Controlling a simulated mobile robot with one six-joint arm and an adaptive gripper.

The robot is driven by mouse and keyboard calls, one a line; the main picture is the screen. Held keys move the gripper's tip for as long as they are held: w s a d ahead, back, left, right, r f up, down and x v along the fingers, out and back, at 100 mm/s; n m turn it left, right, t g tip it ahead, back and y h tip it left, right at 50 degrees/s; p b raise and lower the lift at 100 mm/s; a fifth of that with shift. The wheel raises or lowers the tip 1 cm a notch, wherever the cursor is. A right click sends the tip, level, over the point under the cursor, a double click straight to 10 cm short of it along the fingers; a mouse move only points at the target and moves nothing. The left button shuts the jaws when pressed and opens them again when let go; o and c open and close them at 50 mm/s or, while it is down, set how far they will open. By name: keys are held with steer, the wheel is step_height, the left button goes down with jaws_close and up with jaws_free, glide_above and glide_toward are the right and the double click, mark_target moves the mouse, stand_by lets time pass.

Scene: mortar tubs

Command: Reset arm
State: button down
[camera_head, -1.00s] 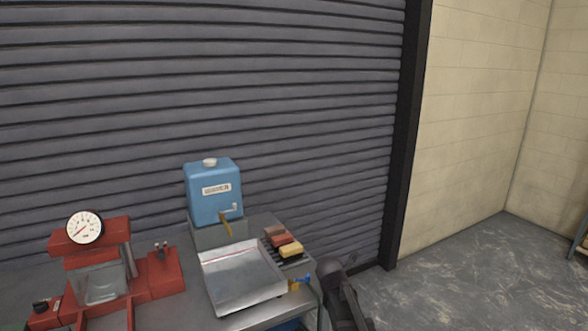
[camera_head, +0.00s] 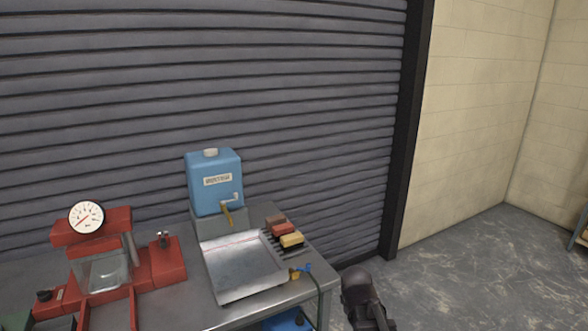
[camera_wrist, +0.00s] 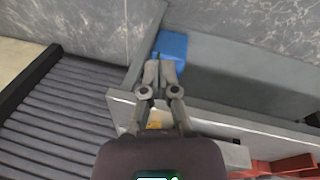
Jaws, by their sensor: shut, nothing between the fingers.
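My gripper (camera_wrist: 158,72) is in the wrist view, its two fingers together and empty. It is above the edge of the metal bench (camera_wrist: 205,110). In the head view a dark part of my arm (camera_head: 365,300) shows at the bottom, right of the bench, and the fingers are not clearly visible there. A blue block-like thing (camera_wrist: 172,46) lies beyond the fingertips in the wrist view, apart from them as far as I can tell.
The metal bench (camera_head: 190,318) carries a red press with a gauge (camera_head: 86,217), a blue container (camera_head: 215,182), a metal tray (camera_head: 240,268) and several small blocks on a rack (camera_head: 284,230). A ribbed shutter (camera_head: 300,100) stands behind.

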steer(key=s+m+g+y, duration=0.1)
steer(key=s+m, duration=0.5)
steer(key=m, duration=0.1)
steer(key=shift+s+f+m+g, duration=0.15)
steer(key=shift+s+m+g, duration=0.25)
